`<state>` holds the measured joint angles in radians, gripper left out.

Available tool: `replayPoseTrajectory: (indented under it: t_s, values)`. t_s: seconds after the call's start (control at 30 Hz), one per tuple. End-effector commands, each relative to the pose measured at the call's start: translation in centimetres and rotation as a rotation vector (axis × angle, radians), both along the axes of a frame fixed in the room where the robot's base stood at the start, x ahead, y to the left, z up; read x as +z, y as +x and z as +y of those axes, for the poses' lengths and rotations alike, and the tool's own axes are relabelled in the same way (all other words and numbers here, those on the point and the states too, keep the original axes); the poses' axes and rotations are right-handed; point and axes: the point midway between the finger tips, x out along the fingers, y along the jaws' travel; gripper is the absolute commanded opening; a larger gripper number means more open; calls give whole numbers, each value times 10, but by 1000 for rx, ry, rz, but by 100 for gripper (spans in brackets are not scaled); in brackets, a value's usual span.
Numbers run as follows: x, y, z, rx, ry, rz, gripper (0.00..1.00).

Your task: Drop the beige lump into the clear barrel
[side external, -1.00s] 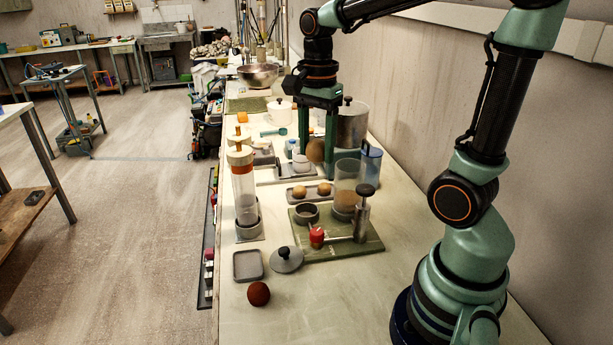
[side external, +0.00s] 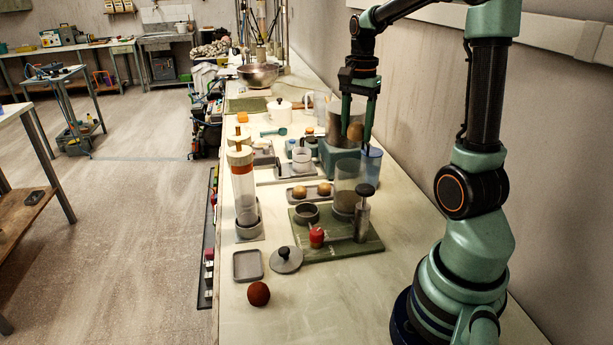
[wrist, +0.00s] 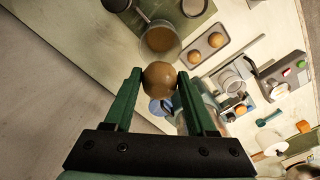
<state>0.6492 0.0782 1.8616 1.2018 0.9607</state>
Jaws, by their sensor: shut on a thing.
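My gripper (side external: 357,127) is shut on a beige-brown lump (side external: 355,132), held in the air behind and above the green board. The lump (wrist: 160,76) shows between the two fingers of my gripper (wrist: 160,79) in the wrist view. A clear barrel (side external: 347,172), an open-topped cylinder, stands upright on the green board (side external: 318,248), in front of and below the lump. In the wrist view the barrel (wrist: 159,40) appears just beyond the lump, with a brownish tone inside; I cannot tell what that is.
A grey tray (side external: 311,195) with two similar tan lumps lies left of the barrel. A blue clear cup (side external: 372,165) stands right behind it. A metal plunger (side external: 363,213) stands close in front. A tall capped tube (side external: 243,190) is at left. A dark red ball (side external: 258,294) lies in front.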

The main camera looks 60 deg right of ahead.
Motion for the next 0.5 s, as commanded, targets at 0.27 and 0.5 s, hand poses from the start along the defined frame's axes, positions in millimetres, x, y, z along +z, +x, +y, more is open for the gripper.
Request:
replayPoseTrajectory:
  t_s: [0.27,0.5]
  values:
    - [-18,0,0,0,0,1,0]
    - [-20,0,0,0,0,0,0]
